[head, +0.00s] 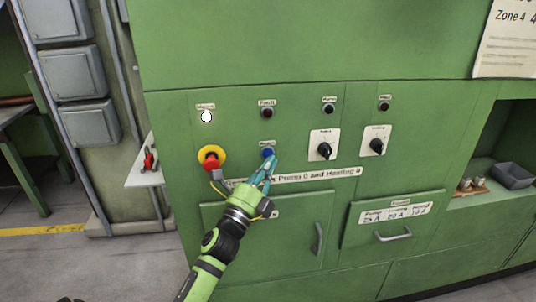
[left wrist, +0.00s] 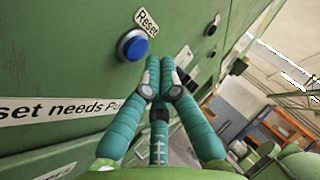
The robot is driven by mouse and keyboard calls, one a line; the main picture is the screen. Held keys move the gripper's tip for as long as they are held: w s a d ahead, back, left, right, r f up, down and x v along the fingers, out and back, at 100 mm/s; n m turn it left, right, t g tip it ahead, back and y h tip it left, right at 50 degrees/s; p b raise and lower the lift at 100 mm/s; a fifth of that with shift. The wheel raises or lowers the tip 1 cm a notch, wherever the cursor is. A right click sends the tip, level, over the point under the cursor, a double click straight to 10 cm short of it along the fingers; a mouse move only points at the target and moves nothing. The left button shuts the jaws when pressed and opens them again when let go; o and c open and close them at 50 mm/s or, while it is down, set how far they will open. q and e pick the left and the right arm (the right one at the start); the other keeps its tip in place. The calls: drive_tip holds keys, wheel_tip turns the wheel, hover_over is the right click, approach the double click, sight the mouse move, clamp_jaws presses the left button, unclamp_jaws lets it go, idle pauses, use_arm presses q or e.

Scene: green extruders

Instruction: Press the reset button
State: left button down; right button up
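The reset button is a round blue button (head: 267,153) on the green panel, under a small white label. In the left wrist view the blue button (left wrist: 133,45) is in a grey ring beside a label reading "Reset" (left wrist: 146,22). My left gripper (head: 269,167) has its teal fingertips just below and right of the button in the head view. In the left wrist view the fingers of my left gripper (left wrist: 160,88) come together at the tips, with nothing between them. The tips show right of and below the button; no contact shows. My right gripper is out of view.
A red and yellow emergency knob (head: 211,158) is left of the blue button. A white lamp (head: 206,117), dark buttons (head: 267,112) and two black rotary switches (head: 324,151) surround it. A drawer handle (head: 393,236) sticks out at lower right. Bare floor lies at lower left.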

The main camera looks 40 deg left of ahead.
use_arm(q)
drive_tip(key=s+d, duration=0.3)
drive_tip(key=shift+s+d+p, duration=0.3)
idle(0.9)
